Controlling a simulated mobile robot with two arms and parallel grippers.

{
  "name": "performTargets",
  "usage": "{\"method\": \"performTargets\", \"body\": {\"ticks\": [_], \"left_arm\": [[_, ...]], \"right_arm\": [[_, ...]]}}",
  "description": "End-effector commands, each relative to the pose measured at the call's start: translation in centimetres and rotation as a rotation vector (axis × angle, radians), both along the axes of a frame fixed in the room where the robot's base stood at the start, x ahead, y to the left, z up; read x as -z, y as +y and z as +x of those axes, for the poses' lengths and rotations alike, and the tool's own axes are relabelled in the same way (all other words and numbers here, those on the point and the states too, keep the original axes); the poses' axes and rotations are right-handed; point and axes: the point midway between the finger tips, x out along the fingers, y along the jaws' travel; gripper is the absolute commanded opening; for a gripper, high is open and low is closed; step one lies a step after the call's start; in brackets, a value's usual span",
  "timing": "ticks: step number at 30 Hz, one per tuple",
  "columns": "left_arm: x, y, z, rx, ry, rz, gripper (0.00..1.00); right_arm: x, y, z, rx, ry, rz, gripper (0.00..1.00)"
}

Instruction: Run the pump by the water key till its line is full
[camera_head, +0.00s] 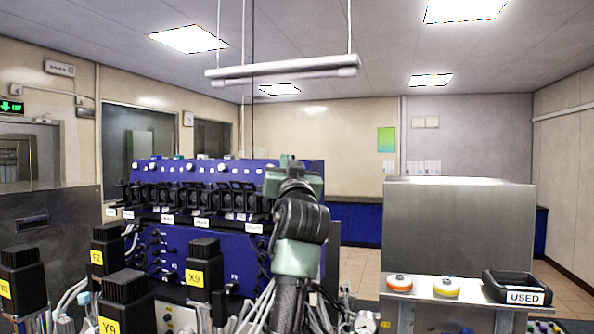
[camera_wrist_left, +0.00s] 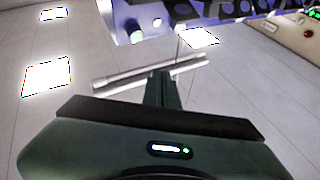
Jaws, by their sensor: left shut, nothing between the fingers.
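A blue bioreactor cabinet (camera_head: 205,250) stands left of centre in the head view. A row of black pumps (camera_head: 190,197) runs along it, with small white labels below that are too small to read. White round keys (camera_head: 181,167) line the blue strip above the pumps. My left gripper (camera_head: 288,160) is at the right end of this strip, and my arm hides part of the cabinet there. In the left wrist view its fingers (camera_wrist_left: 163,76) are together and empty, below the blue strip (camera_wrist_left: 180,22) with a white key (camera_wrist_left: 137,37). I cannot tell which key is water or whether any line is full.
Black-topped vessels with yellow labels, such as X9 (camera_head: 203,265), stand in front among tubes. On the right is a steel cabinet (camera_head: 460,228), with an orange-topped round item (camera_head: 399,282), a yellow one (camera_head: 446,287) and a black USED tray (camera_head: 517,288) on a ledge.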

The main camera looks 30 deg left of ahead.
Motion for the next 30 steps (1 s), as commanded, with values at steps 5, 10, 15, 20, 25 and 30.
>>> {"method": "performTargets", "body": {"ticks": [5,10,15,20,25,30], "left_arm": [[0.1,0.1,0.2,0.0,0.001,-0.001,0.0],[0.3,0.3,1.2,-0.001,0.001,0.0,0.0],[0.5,0.5,2.1,0.0,0.0,-0.001,0.0],[0.7,0.7,2.8,-0.001,0.0,-0.002,0.0],[0.8,0.7,3.0,0.001,-0.001,0.0,0.0],[0.8,0.7,3.0,0.001,-0.001,0.0,0.0]], "right_arm": [[-0.1,0.0,0.0,0.0,0.0,0.0,0.87],[-0.2,0.0,0.0,0.0,0.0,0.0,0.87],[-0.3,0.0,0.0,0.0,0.0,0.0,0.87],[-0.4,0.0,0.0,0.0,0.0,0.0,0.87],[-0.4,0.0,0.0,0.0,0.0,0.0,0.87],[-0.4,0.0,0.0,0.0,0.0,-0.001,0.87]]}}
